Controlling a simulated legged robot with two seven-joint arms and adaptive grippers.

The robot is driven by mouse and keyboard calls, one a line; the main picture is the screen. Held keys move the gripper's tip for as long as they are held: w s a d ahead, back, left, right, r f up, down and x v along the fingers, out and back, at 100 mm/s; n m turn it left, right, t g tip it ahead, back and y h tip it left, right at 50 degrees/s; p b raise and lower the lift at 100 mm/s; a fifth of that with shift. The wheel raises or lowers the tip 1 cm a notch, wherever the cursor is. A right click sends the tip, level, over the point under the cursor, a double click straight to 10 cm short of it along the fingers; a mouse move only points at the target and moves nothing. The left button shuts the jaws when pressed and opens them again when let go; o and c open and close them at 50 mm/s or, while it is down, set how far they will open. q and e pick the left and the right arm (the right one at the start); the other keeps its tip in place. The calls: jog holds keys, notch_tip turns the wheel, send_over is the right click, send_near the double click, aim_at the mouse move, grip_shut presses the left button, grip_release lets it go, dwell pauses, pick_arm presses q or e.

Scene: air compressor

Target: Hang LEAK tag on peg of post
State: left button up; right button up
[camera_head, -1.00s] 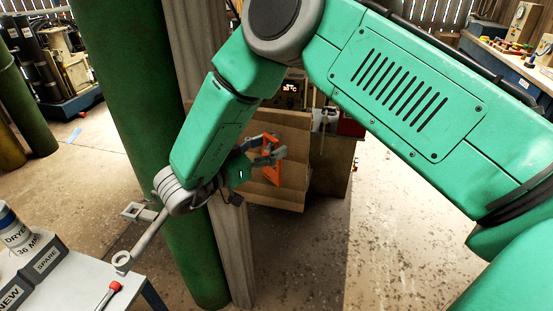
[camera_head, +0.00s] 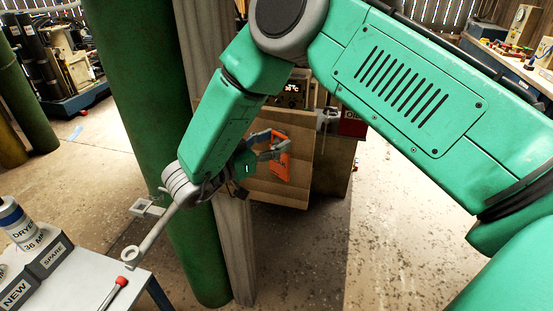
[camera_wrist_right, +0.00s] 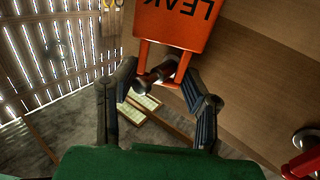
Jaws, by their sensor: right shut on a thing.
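The orange LEAK tag (camera_head: 281,168) hangs from my right gripper (camera_head: 268,146) in the head view, in front of a brown panel. In the right wrist view the tag (camera_wrist_right: 178,22) is at the top, its lettering upside down. Its orange loop reaches down between the fingers of my right gripper (camera_wrist_right: 168,94), which is shut on the tag. A dark reddish-brown cylinder (camera_wrist_right: 153,77) shows at the loop; I cannot tell whether it is the peg. A grey post (camera_head: 234,250) stands behind my right forearm, partly hidden. My left gripper is not in view.
A thick green column (camera_head: 135,90) stands left of the post. A brown panel (camera_head: 300,135) is close behind the tag. A white table (camera_head: 85,280) at lower left holds SPARE (camera_head: 50,256) and NEW (camera_head: 17,292) boxes and a red-ended tool (camera_head: 121,281). The floor at lower right is clear.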

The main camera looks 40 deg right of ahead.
jog(key=shift+s+a+f, duration=0.15)
jog(key=shift+a+f, duration=0.1)
jog(key=shift+f, duration=0.05)
jog(key=shift+c, duration=0.6)
jog(key=shift+d+r+p, duration=0.1)
jog(key=shift+r+p, duration=0.7)
jog(key=shift+p, duration=0.05)
jog(key=s+a+p, duration=0.5)
jog(key=s+a, duration=0.6)
jog(key=a, duration=0.2)
jog(key=shift+s+a, duration=0.25)
jog(key=shift+a, duration=0.05)
